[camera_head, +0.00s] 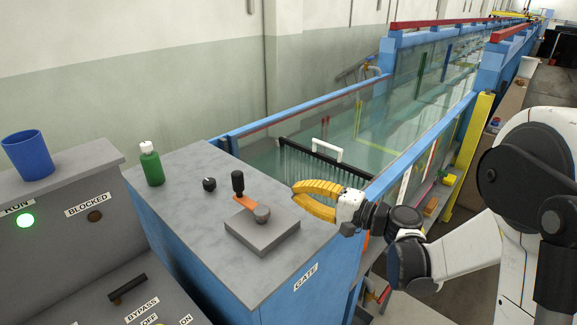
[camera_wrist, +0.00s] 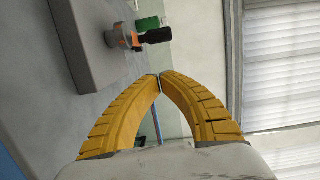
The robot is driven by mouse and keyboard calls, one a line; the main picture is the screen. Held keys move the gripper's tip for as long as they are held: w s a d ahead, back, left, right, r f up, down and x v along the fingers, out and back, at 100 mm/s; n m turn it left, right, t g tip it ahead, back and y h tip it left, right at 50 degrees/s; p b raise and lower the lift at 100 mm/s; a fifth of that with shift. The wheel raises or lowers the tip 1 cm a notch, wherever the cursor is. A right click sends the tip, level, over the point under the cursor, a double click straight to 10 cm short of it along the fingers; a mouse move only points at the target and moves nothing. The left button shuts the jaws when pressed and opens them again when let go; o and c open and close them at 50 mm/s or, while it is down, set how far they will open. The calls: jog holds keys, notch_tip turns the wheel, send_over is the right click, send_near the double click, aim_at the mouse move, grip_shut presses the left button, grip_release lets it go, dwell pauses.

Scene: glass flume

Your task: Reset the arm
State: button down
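My gripper (camera_head: 296,192) has two yellow ribbed fingers and is at the right of the grey gate console top (camera_head: 200,245). The fingers bow apart in the middle and their tips meet; nothing shows between them. In the wrist view the tips of my gripper (camera_wrist: 160,77) also touch. The gate lever, an orange bar with a black knob (camera_head: 238,182), stands on a grey block (camera_head: 262,236) left of the fingers, apart from them. In the wrist view the lever's black knob (camera_wrist: 157,36) lies beyond the tips. My arm reaches in from the right.
A green bottle (camera_head: 151,164) and a small black dial (camera_head: 209,184) are on the console top. A blue cup (camera_head: 28,154) stands on the grey panel at left, with a lit green lamp (camera_head: 26,220). The glass flume with its blue rail (camera_head: 308,105) runs behind.

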jog(key=s+d+h, duration=0.1)
jog(key=s+h, duration=0.1)
jog(key=s, duration=0.1)
jog(key=s+d+n+g+h, duration=0.1)
jog(key=s+h, duration=0.1)
jog(key=s, duration=0.1)
jog(key=s+d+n+h, duration=0.1)
jog(key=s+h, duration=0.1)
jog(key=s, duration=0.1)
jog(key=shift+s+d+f+g+h, duration=0.25)
jog(key=shift+d+f+g+h, duration=0.05)
jog(key=shift+d+f+g, duration=0.1)
jog(key=s+d+f+n+h, duration=0.2)
jog(key=s+d+h, duration=0.6)
jog(key=s+d, duration=0.7)
jog(key=shift+f+n+h+b, duration=0.35)
jog(key=shift+f+n+h, duration=0.05)
jog(key=shift+n, duration=0.5)
jog(key=shift+s, duration=0.1)
dwell(4.2)
